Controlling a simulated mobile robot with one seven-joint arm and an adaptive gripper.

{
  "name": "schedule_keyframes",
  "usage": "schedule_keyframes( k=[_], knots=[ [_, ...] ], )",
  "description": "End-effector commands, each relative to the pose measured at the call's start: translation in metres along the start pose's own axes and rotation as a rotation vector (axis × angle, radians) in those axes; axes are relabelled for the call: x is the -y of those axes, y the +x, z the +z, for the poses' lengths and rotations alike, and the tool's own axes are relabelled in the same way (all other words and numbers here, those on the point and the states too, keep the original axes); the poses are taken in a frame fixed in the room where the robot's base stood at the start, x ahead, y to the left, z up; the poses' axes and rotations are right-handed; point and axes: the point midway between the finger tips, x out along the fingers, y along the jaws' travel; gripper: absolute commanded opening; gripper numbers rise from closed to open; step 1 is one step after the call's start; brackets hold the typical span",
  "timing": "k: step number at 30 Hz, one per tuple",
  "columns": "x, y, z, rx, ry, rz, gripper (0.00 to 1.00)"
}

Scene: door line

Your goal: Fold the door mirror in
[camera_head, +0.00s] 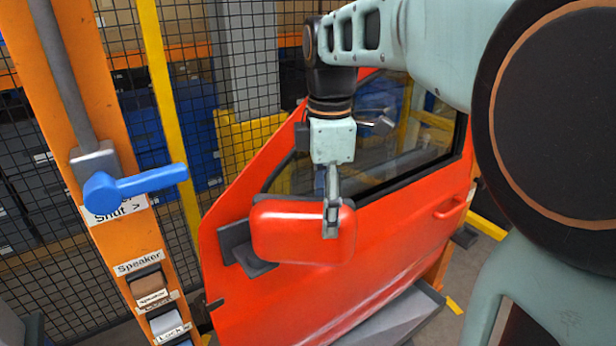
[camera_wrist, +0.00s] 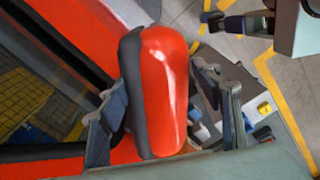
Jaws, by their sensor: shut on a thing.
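The door mirror has a glossy red housing (camera_head: 282,232) and sits on a black mount (camera_head: 240,247) at the front lower corner of the window of the red door (camera_head: 385,225). My gripper (camera_head: 332,217) reaches down from above and is shut on the mirror towards its outer end. In the wrist view the red housing (camera_wrist: 165,90) with its dark rim lies between my two fingers, one on each side. The rim side faces the door window. The mirror's glass face is hidden, and its exact angle to the door is hard to tell.
An orange post (camera_head: 105,140) at the left carries a blue lever (camera_head: 135,186), a "Shut" label and Speaker slots (camera_head: 152,286). A mesh fence (camera_head: 240,150) with shelves and blue bins stands behind. A grey stand (camera_head: 395,315) lies below the door.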

Motion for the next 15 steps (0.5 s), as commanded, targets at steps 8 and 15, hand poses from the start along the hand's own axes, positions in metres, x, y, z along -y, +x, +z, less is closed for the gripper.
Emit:
schedule_keyframes(
  k=[8,15],
  knots=[
    [-0.0011,-0.0001,-0.0004,0.004,-0.019,0.004,0.15],
    [-0.0014,-0.0003,-0.0001,0.004,-0.015,0.005,0.76]
  ],
)
